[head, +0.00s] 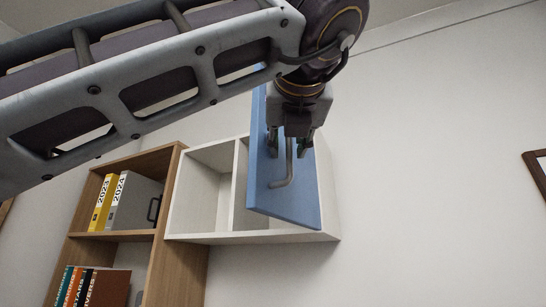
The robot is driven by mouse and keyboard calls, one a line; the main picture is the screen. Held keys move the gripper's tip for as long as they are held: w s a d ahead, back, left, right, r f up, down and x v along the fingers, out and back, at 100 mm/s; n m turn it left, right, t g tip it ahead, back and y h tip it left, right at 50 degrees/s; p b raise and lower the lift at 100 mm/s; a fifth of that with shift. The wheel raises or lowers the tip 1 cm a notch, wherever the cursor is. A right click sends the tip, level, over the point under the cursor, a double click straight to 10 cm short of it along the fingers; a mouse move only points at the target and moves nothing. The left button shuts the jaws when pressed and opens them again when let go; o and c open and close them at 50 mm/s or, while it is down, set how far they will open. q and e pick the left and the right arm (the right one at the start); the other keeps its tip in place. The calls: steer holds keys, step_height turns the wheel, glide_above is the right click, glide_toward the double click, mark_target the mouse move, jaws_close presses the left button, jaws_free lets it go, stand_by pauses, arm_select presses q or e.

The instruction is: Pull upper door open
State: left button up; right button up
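The blue upper door (303,203) is on a white wall cabinet (190,238). It stands out from the cabinet at an angle, and the compartment to its left shows. A grey bar handle (281,183) is on the door's face. My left gripper (288,147) points down in front of the door, at the upper part of the handle. Its two fingers are spread, one on each side of the handle bar, with gaps visible. The handle's top end is hidden behind the gripper. My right gripper is not in view.
A wooden shelf (174,187) stands left of the cabinet, with yellow and grey binders (112,203) and several books (92,287). A dark frame (537,170) hangs at the far right. The wall between is bare.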

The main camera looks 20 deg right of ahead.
arm_select(q)
steer(key=shift+w, duration=0.1)
steer(key=v, duration=1.2)
stand_by(0.9)
